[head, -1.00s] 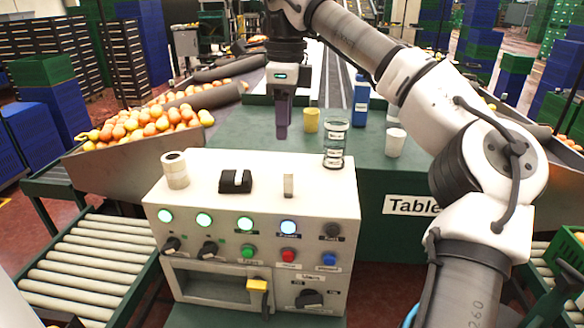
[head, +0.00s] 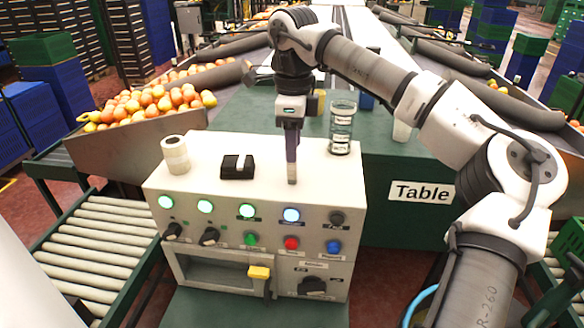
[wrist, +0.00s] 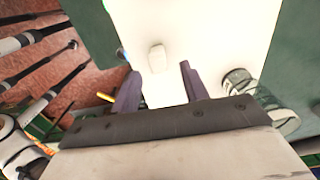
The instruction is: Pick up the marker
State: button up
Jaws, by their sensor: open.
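A small pale upright piece (head: 292,176), which I take to be the marker, stands on the white top of the control box (head: 205,148). Its upper part is hidden behind my gripper in the head view. In the wrist view the pale piece (wrist: 157,57) stands on the white surface, ahead of and roughly between the two fingers. My gripper (head: 291,157) points down over the box top, in line with the piece. In the wrist view my gripper (wrist: 155,85) has its purple fingers apart with nothing held between them. I cannot tell the exact height gap.
A green table (head: 385,160) lies behind.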

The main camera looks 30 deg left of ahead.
aim_at(292, 170)
notch_tip(292, 170, down, 4)
jog(key=shift+s+f+p, duration=0.1)
jog(key=shift+s+p, duration=0.05)
jog(key=shift+p, duration=0.25)
grip_shut()
